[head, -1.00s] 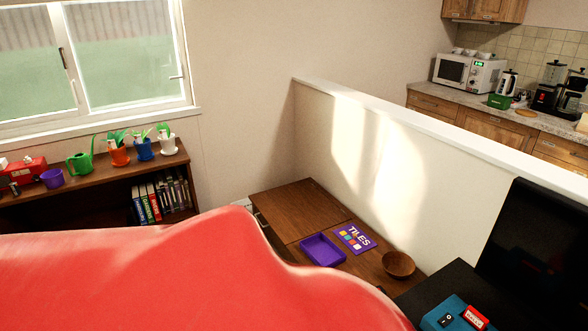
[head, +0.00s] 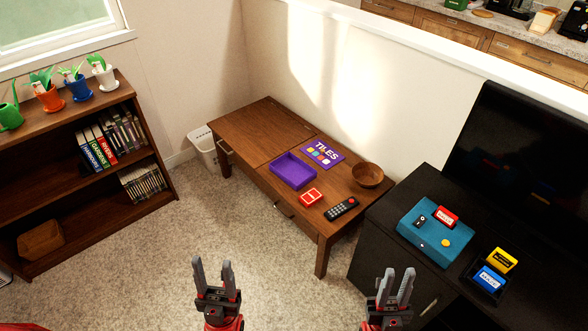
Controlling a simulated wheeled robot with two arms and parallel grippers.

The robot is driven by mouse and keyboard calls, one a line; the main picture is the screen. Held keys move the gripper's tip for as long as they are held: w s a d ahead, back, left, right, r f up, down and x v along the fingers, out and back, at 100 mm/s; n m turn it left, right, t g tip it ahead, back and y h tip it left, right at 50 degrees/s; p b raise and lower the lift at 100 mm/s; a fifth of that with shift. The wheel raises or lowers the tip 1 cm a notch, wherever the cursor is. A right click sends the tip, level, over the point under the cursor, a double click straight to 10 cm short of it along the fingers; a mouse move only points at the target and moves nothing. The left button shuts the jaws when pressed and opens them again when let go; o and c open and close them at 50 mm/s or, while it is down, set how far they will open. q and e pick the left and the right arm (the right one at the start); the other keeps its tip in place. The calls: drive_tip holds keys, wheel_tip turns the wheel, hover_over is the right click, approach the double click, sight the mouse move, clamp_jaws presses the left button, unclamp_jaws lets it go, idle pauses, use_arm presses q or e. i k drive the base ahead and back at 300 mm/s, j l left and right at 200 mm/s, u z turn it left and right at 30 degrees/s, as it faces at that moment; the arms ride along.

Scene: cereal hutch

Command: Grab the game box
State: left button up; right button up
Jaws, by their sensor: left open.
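A flat purple game box piece marked "TILES" (head: 322,153) with coloured squares lies on the low wooden table, near the wall. An open purple tray (head: 293,171) of like colour sits just left of and below it. Whether the two are parts of one box I cannot tell. My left gripper (head: 213,268) is open and empty, over the carpet in front of the table. My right gripper (head: 397,278) is open and empty, in front of the black cabinet. Both are well apart from the game box.
The low table (head: 240,124) also holds a red card pack (head: 311,197), a remote (head: 342,209) and a wooden bowl (head: 367,175). A black cabinet (head: 375,240) with a teal console (head: 437,232) stands right. A bookshelf (head: 60,122) stands left. The carpet (head: 150,265) between is clear.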

sight(289, 168)
drive_tip(key=i+j+z, duration=0.55)
drive_tip(key=i+j, duration=0.25)
drive_tip(key=i+j+z, duration=0.3)
drive_tip(key=j, duration=0.35)
